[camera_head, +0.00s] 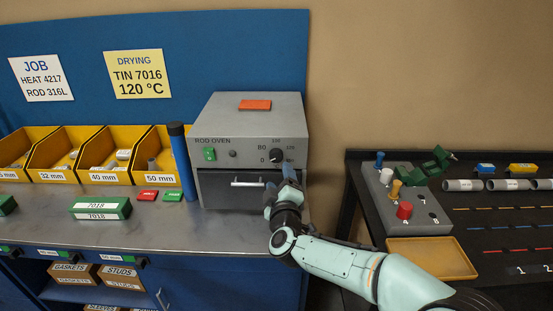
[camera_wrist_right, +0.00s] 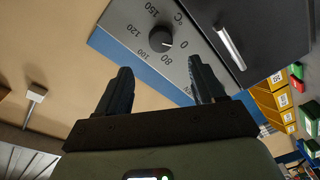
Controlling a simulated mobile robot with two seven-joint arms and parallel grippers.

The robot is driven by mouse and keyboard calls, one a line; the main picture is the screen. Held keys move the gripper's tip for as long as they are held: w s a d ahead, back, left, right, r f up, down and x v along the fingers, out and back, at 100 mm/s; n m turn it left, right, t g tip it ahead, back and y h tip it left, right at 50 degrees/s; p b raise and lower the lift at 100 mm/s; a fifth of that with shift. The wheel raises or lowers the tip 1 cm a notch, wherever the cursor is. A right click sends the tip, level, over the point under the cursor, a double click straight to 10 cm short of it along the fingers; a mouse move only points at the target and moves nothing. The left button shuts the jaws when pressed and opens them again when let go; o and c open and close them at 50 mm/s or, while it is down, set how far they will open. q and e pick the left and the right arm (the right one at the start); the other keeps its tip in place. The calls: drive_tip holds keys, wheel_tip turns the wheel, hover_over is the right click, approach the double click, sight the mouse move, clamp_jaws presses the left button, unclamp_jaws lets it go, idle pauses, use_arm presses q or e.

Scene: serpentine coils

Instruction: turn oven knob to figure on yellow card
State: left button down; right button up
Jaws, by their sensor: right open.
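The yellow card (camera_head: 138,75) on the blue back panel reads DRYING, TIN 7016, 120 °C. The grey rod oven (camera_head: 250,110) stands on the bench with its black oven knob (camera_head: 275,155) at the right of its front. My right gripper (camera_head: 276,184) is just in front of the oven, below the knob. Its two fingers (camera_wrist_right: 160,63) are spread and empty, apart from the knob. My left gripper is out of view.
The oven door handle (camera_head: 248,184) sticks out below the knob. A blue rod (camera_head: 182,160) stands left of the oven, near yellow bins (camera_head: 105,160). A black table (camera_head: 490,220) with a peg block (camera_head: 410,205) stands at the right, across a gap.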

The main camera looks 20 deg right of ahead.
sight(276, 158)
drive_tip(key=w, duration=0.3)
drive_tip(key=w+d+p, duration=0.1)
drive_tip(key=w, duration=0.2)
drive_tip(key=w+p, duration=0.1)
drive_tip(key=w, duration=0.2)
drive_tip(key=shift+w+d, duration=0.2)
drive_tip(key=shift+d, duration=0.15)
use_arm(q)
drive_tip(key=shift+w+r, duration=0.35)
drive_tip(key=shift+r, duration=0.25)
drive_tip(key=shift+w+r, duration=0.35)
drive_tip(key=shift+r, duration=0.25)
use_arm(e)
drive_tip(key=c, duration=1.1)
